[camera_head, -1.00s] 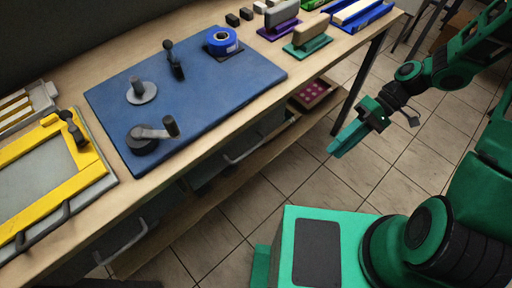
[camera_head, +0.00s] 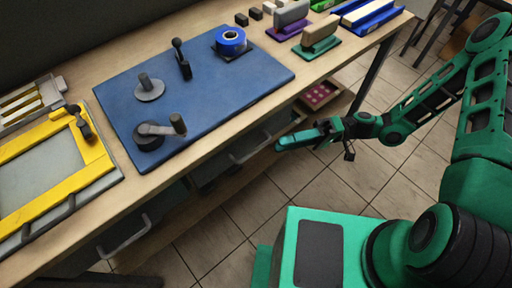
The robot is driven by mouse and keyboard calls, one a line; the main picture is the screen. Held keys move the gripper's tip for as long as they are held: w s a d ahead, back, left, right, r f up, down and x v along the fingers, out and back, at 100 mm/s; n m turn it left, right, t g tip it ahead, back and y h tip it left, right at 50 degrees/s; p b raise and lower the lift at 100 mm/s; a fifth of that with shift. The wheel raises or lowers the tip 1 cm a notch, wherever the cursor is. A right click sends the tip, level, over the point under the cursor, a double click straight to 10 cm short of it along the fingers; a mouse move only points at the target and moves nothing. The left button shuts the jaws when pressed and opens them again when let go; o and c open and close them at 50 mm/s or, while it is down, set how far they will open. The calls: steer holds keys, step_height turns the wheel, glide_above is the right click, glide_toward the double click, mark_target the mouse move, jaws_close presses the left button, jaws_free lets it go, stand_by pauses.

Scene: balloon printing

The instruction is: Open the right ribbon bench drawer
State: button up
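The right bench drawer (camera_head: 212,173) is a dark front under the wooden bench, below the blue mat. Its pale bar handle (camera_head: 252,150) stands out from the front, and the drawer looks shut. Part of it is hidden by the bench top. My gripper (camera_head: 284,146) is in front of the bench, with its green fingers pointing left toward the handle. The fingertips appear a short way right of the handle, not visibly gripping it. I see the fingers from the side, so the gap between them does not show.
A left drawer handle (camera_head: 124,238) stands out lower left. A tray with pink items (camera_head: 319,95) sits under the bench. The tiled floor (camera_head: 310,190) is free.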

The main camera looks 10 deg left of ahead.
mark_target(255, 150)
steer(key=x, duration=0.9)
steer(key=shift+s+a, duration=0.15)
steer(key=shift+a, duration=0.1)
steer(key=shift+c, duration=0.4)
jaws_close()
